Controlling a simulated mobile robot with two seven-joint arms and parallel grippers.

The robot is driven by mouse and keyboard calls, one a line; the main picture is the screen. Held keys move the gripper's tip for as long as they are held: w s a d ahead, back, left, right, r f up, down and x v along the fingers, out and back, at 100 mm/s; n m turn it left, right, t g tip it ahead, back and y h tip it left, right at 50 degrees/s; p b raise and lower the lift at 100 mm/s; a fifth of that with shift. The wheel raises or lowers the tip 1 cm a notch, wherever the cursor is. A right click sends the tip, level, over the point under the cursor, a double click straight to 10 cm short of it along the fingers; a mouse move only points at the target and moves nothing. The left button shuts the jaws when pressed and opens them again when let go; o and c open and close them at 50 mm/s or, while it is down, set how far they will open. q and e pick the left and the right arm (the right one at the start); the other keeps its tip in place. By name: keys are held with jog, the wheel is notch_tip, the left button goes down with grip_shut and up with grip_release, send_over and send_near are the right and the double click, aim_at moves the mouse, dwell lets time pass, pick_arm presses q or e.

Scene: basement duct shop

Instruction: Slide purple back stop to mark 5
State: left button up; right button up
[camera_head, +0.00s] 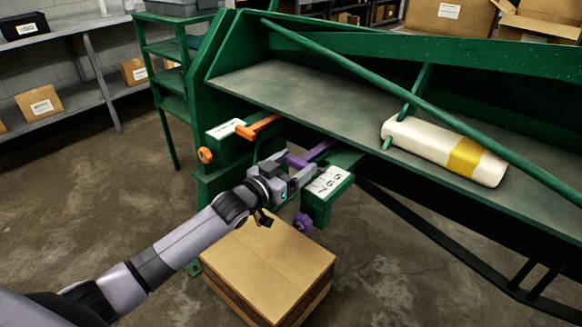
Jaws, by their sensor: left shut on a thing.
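The purple back stop (311,153) is a bar at the front edge of the green machine, running back toward the bed at an angle. My left gripper (298,176) is at its near end, shut on it. A white scale plate (328,181) with dark numerals, of which 5, 6 and 7 seem to show, sits on a green block just right of the gripper. A purple knob (303,222) hangs below that block. The stop's exact position against the marks cannot be read, as the gripper covers part of it. My right gripper is not in view.
An orange stop (258,127) with an orange knob (206,155) is on the machine's left side. A white roll with a yellow band (445,150) lies on the bed (300,92). A cardboard box (270,262) stands on the floor beneath my gripper. Shelves (75,97) line the left wall.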

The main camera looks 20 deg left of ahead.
pick_arm(q)
jog(key=shift+w+d, duration=0.25)
jog(key=shift+w, duration=0.45)
jog(key=shift+w+r, duration=0.1)
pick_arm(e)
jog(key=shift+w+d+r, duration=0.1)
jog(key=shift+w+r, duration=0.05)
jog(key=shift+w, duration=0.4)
pick_arm(q)
jog(key=o, duration=1.3)
jog(key=shift+o, duration=0.8)
jog(key=shift+w+d, duration=0.1)
jog(key=shift+v, duration=3.55)
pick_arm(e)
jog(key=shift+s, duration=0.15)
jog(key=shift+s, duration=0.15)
